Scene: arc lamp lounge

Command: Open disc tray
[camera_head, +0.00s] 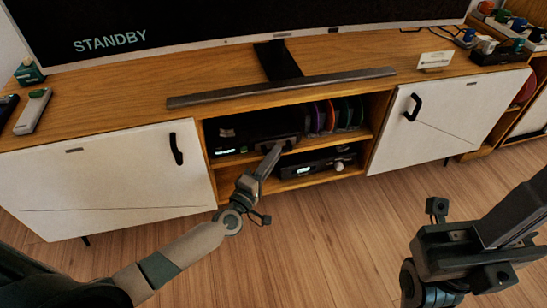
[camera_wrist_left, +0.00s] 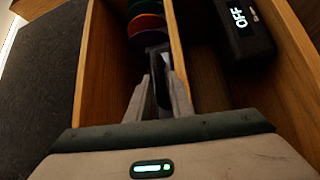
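The black disc player (camera_head: 240,132) sits on the upper shelf of the cabinet's open middle bay, with a small lit display at its lower left. My left gripper (camera_head: 274,150) reaches up to the player's right front. A grey-edged part (camera_head: 290,141), perhaps the disc tray, shows right at its fingertips. In the left wrist view the two fingers (camera_wrist_left: 160,88) stand either side of a thin dark piece. I cannot tell whether they touch it. My right gripper (camera_head: 478,245) is off to the right, away from the cabinet; its fingers cannot be made out.
A second black device (camera_head: 312,165) stands on the lower shelf; its display reads OFF in the left wrist view (camera_wrist_left: 240,18). Coloured discs or cases (camera_head: 335,116) stand right of the player. White doors (camera_head: 105,180) flank the bay. A soundbar (camera_head: 280,88) lies above. The floor is clear.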

